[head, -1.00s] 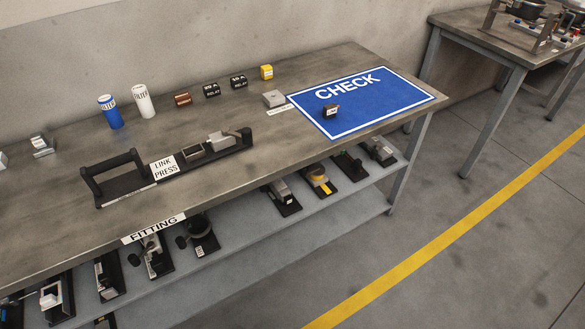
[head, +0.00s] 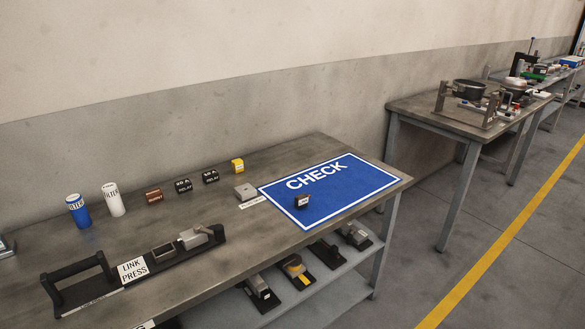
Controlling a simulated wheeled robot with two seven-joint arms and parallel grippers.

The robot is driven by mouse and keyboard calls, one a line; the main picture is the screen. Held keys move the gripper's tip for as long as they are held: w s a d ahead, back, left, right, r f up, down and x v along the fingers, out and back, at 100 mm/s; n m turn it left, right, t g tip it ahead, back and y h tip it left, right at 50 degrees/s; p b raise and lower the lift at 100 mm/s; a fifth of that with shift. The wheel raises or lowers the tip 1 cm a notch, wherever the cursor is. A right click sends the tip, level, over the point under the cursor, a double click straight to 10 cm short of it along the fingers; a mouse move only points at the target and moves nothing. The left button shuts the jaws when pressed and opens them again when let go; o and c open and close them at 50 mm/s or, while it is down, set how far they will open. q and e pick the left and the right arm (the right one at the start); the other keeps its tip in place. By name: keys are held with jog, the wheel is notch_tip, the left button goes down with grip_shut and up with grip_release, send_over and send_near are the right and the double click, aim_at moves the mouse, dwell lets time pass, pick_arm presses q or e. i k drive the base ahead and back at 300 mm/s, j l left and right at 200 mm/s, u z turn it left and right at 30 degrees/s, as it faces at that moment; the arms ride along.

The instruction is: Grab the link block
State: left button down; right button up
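No thing in view bears a readable link block label. A small grey metal block (head: 245,192) sits on the workbench (head: 222,232), left of the blue CHECK mat (head: 350,186); the small label (head: 252,203) before it is too small to read. A small dark block (head: 302,201) sits on the mat. Neither gripper is in view.
A blue canister (head: 78,212), a white canister (head: 113,200), a brown block (head: 153,196), two black relays (head: 184,186) (head: 211,177) and a yellow block (head: 237,166) line the back. Another table (head: 425,110) stands right; floor between is clear.

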aim_at(302, 200)
jog(key=i+l+u, duration=0.15)
jog(key=i+l, duration=0.15)
jog(key=i+l+u, duration=0.1)
jog(key=i+l, duration=0.2)
jog(key=i+l+u, duration=0.15)
jog(key=l, duration=0.3)
jog(key=i+l+u, duration=0.15)
jog(key=i+l, duration=0.2)
jog(key=l, duration=0.1)
